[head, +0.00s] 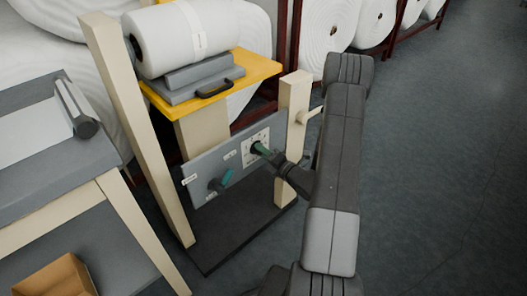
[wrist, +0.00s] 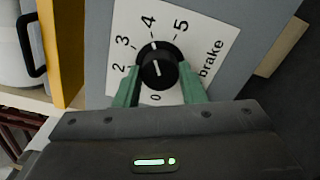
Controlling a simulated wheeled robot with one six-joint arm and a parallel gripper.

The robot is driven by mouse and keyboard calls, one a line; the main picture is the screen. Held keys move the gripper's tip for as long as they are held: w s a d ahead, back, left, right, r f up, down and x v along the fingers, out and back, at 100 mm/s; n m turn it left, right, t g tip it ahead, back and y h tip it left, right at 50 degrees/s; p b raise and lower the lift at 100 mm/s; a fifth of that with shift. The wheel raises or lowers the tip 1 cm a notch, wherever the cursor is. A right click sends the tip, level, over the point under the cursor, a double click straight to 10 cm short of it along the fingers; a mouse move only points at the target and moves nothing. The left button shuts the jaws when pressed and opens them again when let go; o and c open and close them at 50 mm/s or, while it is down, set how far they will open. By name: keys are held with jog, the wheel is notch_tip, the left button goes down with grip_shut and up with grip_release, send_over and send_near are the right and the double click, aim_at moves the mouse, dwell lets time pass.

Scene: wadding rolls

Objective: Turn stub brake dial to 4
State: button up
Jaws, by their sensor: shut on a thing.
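The stub brake dial (wrist: 158,70) is a black knob on a white scale plate (wrist: 205,38) marked "brake", with 0, 2, 3, 4 and 5 readable in the wrist view. The white mark on the dial's upper edge lines up with the 4. My gripper (wrist: 158,88) has its green fingers on either side of the dial and is shut on it. In the head view my gripper (head: 262,149) reaches the grey panel (head: 205,158) from the right and partly hides the scale plate (head: 249,143). The left finger covers the scale between 0 and 2.
A teal-handled switch (head: 227,178) sits left of the dial on the panel. Above is a yellow shelf (head: 262,67) with a grey handled block (head: 205,82) and a white roll (head: 180,37). Cream posts (head: 293,115) flank the panel. Open floor (head: 430,170) lies right.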

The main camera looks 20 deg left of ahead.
dwell(0.5)
jog(key=o, duration=1)
jog(key=p+v, duration=0.1)
jog(key=v, duration=1.3)
jog(key=shift+a, duration=0.1)
jog(key=b+x, duration=0.1)
jog(key=x, duration=1.2)
jog(key=shift+w+a, duration=0.2)
jog(key=shift+a, duration=0.15)
jog(key=shift+d, duration=0.1)
